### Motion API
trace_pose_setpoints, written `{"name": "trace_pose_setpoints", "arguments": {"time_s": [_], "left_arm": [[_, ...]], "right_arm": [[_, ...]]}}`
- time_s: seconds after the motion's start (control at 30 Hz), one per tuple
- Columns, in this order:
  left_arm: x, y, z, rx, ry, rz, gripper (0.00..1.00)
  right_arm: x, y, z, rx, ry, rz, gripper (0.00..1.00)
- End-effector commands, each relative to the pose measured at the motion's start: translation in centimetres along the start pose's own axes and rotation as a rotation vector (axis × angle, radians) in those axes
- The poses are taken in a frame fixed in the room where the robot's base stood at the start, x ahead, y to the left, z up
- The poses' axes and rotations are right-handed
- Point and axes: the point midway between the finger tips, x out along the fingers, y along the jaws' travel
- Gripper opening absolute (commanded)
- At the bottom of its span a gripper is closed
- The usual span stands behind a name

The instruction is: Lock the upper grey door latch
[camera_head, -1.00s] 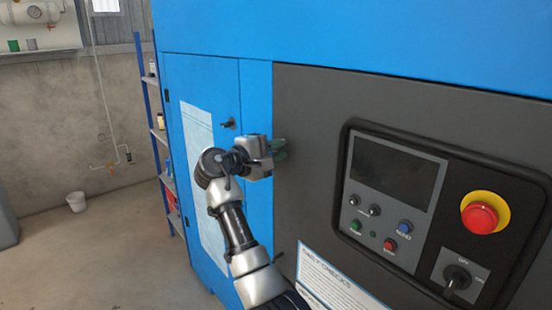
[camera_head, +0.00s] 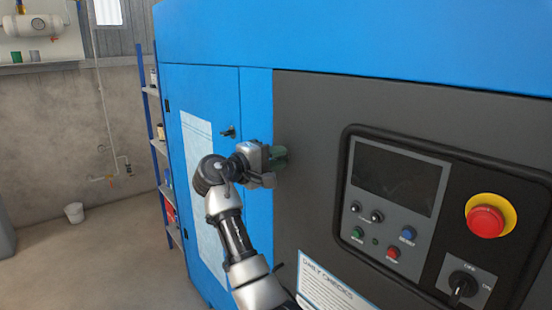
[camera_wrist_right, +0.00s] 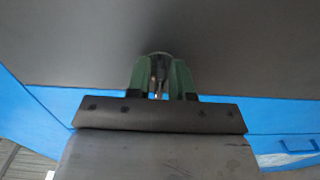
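The upper grey door latch (camera_wrist_right: 158,68) is a small dark handle on a round base, between my right gripper's fingers in the right wrist view. In the head view my gripper hides it at the left edge of the grey door (camera_head: 310,110). My right gripper (camera_head: 278,157) has green fingers close against the grey door; they also show in the right wrist view (camera_wrist_right: 160,80). The fingers are drawn in, one on each side of the latch, with little room around it. The exact contact is hard to see. My left gripper is out of view.
A control panel with a red emergency button (camera_head: 487,220) and a black rotary switch (camera_head: 462,285) is on the right. A dark latch (camera_head: 228,132) sticks out of the blue door (camera_head: 200,85).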

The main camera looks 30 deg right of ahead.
Motion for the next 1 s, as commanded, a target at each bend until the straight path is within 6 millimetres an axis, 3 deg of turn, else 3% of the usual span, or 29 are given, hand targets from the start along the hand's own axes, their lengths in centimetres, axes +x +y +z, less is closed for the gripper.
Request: {"name": "trace_pose_setpoints", "arguments": {"time_s": [0.1,0.43,0.8,1.0], "left_arm": [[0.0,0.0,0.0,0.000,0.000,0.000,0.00],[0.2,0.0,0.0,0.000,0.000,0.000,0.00],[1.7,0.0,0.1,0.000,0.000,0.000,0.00],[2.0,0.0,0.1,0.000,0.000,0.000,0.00]], "right_arm": [[0.0,-0.1,0.0,-0.001,0.000,0.000,0.35],[-0.7,-0.1,-0.1,-0.001,0.002,0.001,0.35],[-7.6,-0.2,-0.1,-0.001,0.004,0.000,0.35],[-10.2,-0.1,0.0,-0.001,0.001,0.000,0.35]]}}
